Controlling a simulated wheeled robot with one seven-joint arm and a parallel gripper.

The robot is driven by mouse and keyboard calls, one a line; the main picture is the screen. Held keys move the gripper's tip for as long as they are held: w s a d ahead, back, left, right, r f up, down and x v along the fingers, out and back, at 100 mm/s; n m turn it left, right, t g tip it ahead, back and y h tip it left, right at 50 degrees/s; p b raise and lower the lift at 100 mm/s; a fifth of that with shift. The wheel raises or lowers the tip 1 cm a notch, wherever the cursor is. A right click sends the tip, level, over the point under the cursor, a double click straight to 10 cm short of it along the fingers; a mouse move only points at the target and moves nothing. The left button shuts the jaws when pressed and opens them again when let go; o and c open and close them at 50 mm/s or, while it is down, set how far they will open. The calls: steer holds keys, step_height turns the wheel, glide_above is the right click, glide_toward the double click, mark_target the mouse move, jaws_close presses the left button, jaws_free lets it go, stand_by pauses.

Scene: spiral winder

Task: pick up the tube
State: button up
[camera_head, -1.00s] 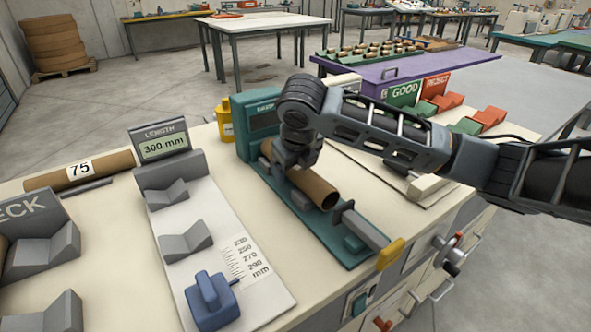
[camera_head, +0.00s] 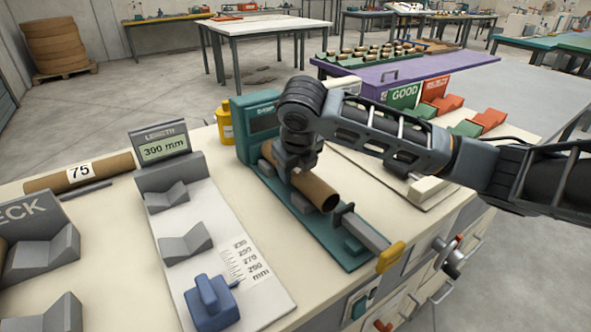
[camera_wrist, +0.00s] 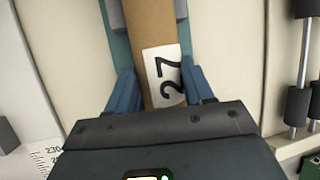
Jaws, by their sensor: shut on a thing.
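A brown cardboard tube (camera_head: 317,189) lies lengthwise on the green test fixture (camera_head: 352,258), its open end toward the front. My gripper (camera_head: 294,163) is over the tube's rear half, reaching down from above. In the wrist view the tube (camera_wrist: 154,30) carries a white label reading 27, and my gripper (camera_wrist: 160,90) has its blue fingers on both sides of it, shut on it. The tube still appears to be at the height of the fixture; its underside contact is hidden.
A length gauge (camera_head: 170,240) reading 300 mm stands to the left, with a blue slider (camera_head: 211,302). A tube marked 75 (camera_head: 80,172) lies at the far left. A yellow bottle (camera_head: 225,123) stands behind. Green and red GOOD and REJECT cradles (camera_head: 466,128) are at the right.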

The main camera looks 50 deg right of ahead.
steer(key=shift+s+a+r, duration=0.1)
steer(key=shift+s+r, duration=0.25)
step_height(320, 180, up, 6)
steer(key=shift+r, duration=0.2)
steer(key=s+a, duration=0.1)
steer(key=s, duration=0.4)
steer(key=s+a, duration=0.2)
steer(key=s, duration=0.3)
steer(key=s+a, duration=0.1)
steer(key=s, duration=0.4)
steer(key=shift+s+a+r, duration=0.25)
steer(key=shift+s+a, duration=0.05)
steer(key=shift+s, duration=0.05)
steer(key=p, duration=0.2)
steer(key=s+p, duration=0.1)
steer(key=p, duration=0.1)
steer(key=shift+s+d+f, duration=0.1)
steer(key=shift+s+f, duration=0.1)
steer(key=shift+s, duration=0.1)
steer(key=s+p, duration=0.1)
steer(key=p, duration=0.2)
steer(key=shift+a+f, duration=0.1)
steer(key=shift+a, duration=0.3)
steer(key=shift+p, duration=0.4)
steer(key=shift+s, duration=0.15)
steer(key=shift+s+a+p, duration=0.2)
steer(key=shift+s+p, duration=0.15)
steer(key=shift+p, duration=0.1)
